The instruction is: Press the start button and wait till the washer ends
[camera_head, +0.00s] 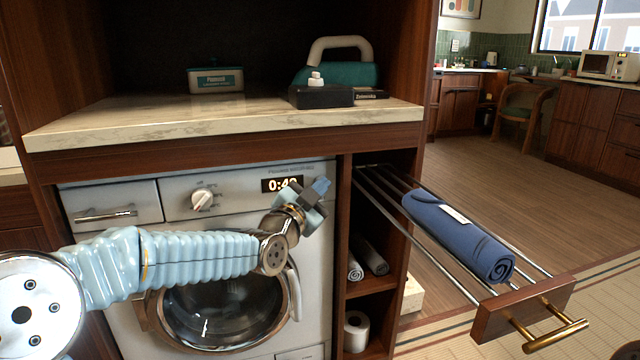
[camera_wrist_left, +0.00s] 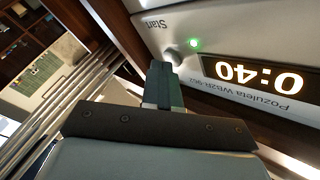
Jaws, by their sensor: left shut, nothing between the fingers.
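The white washer (camera_head: 240,225) stands under the counter with its round glass door (camera_head: 222,310) closed. Its lit display (camera_head: 282,185) is partly covered in the head view; in the left wrist view the display (camera_wrist_left: 252,77) reads 0:40, upside down. The start button (camera_wrist_left: 173,56) is a small round knob by the "Start" label, with a green light (camera_wrist_left: 194,43) lit beside it. My left gripper (camera_head: 320,188) is shut and empty at the panel's right end, hiding the button in the head view. In the wrist view its fingertips (camera_wrist_left: 161,68) are close to the button; I cannot tell if they touch.
A pulled-out rack (camera_head: 525,310) with a rolled blue towel (camera_head: 458,235) sticks out to the right of the washer. The marble counter (camera_head: 180,120) above holds a box (camera_head: 215,80) and a teal-and-cream appliance (camera_head: 340,72). Open wooden floor lies beyond the rack.

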